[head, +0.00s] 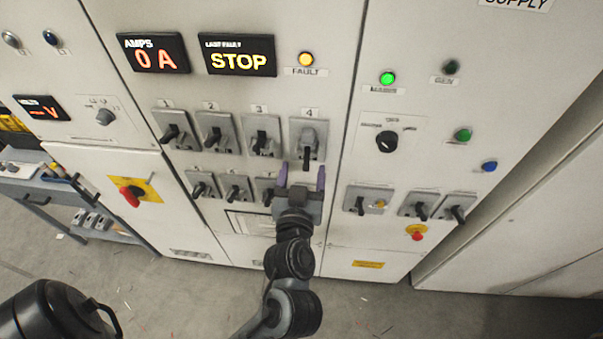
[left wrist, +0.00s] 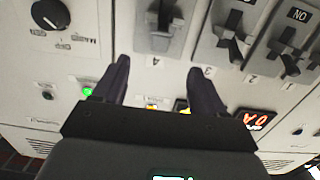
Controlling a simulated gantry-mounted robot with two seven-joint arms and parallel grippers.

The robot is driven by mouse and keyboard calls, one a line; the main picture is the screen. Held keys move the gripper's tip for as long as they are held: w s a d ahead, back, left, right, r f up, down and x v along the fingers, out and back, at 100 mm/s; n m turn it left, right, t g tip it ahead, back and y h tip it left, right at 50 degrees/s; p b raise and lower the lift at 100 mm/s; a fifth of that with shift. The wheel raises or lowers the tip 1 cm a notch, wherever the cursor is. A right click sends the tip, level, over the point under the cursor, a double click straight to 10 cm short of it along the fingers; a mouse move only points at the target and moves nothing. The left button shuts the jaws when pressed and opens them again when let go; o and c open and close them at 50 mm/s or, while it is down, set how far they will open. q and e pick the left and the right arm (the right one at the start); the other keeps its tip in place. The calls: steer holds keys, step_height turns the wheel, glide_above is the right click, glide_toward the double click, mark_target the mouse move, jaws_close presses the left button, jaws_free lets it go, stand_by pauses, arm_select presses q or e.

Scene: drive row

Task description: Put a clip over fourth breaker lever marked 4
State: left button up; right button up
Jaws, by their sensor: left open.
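The breaker marked 4 (head: 309,140) is the rightmost of the upper row of grey breakers in the head view. Its black lever (head: 306,159) points down. A light grey piece surrounds the lever's upper part; I cannot tell whether it is a clip or part of the breaker. My left gripper (head: 302,176) is open just below this lever, its fingers spread left and right. In the left wrist view, which is upside down, breaker 4 (left wrist: 163,22) lies beyond the open fingers, and no clip shows between them. My right gripper is out of view.
Breaker 3 (head: 262,136) stands close left of breaker 4. A lower row has more levers, including one (head: 203,186) at its left end. A rotary knob (head: 387,142) is to the right. A cart (head: 40,192) with small grey pieces (head: 91,219) on its lower shelf stands at left.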

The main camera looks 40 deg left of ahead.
arm_select(q)
steer(key=s+d+f+m+g+h, duration=0.25)
steer(key=d+f+m+h, duration=0.4)
steer(key=f+h, duration=0.4)
steer(key=s+f+m+g, duration=0.2)
steer(key=s+f+g, duration=0.6)
steer(key=s+f, duration=0.3)
steer(key=s, duration=0.4)
steer(key=shift+s+a+f+m, duration=0.3)
steer(key=shift+s+f+m, duration=0.05)
steer(key=shift+r, duration=0.1)
step_height(320, 180, up, 7)
steer(key=p, duration=0.7)
steer(key=shift+p, duration=0.3)
